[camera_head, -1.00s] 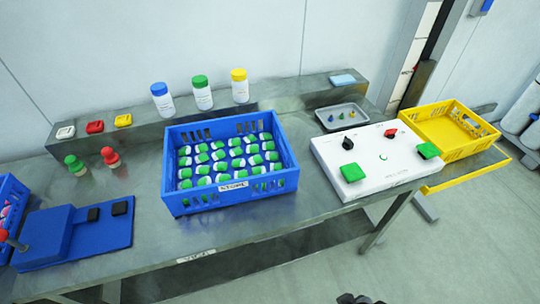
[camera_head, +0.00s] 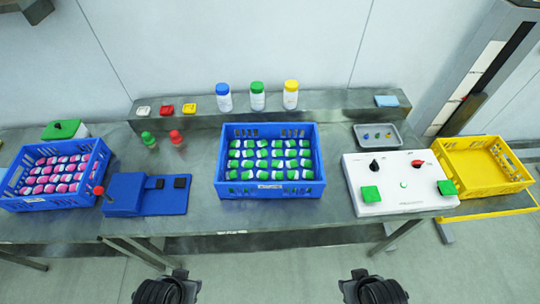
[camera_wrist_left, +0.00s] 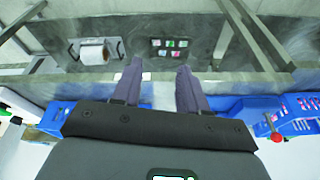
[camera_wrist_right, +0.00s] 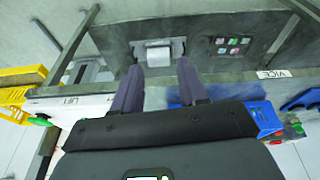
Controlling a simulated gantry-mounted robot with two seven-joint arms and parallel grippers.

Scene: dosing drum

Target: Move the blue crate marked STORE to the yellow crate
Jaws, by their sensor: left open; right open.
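The blue crate (camera_head: 220,186) stands on the steel table at the middle of the head view, full of green-and-white containers. A small white label is on its front wall, too small to read now. The yellow crate (camera_head: 484,187) stands empty at the table's right end, beyond a white control box. My left gripper (camera_wrist_left: 159,68) and right gripper (camera_wrist_right: 158,65) are open and empty in their wrist views. Both are apart from the crates. In the head view only dark parts of my two arms show at the bottom edge, in front of the table; the fingers are hidden there.
The white box (camera_head: 398,204) with green buttons stands between the two crates. A blue button panel (camera_head: 150,202) and a second blue crate (camera_head: 50,203) with pink-and-white containers are at left. Bottles stand on the rear ledge (camera_head: 345,108). A grey tray (camera_head: 379,146) lies behind the white box.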

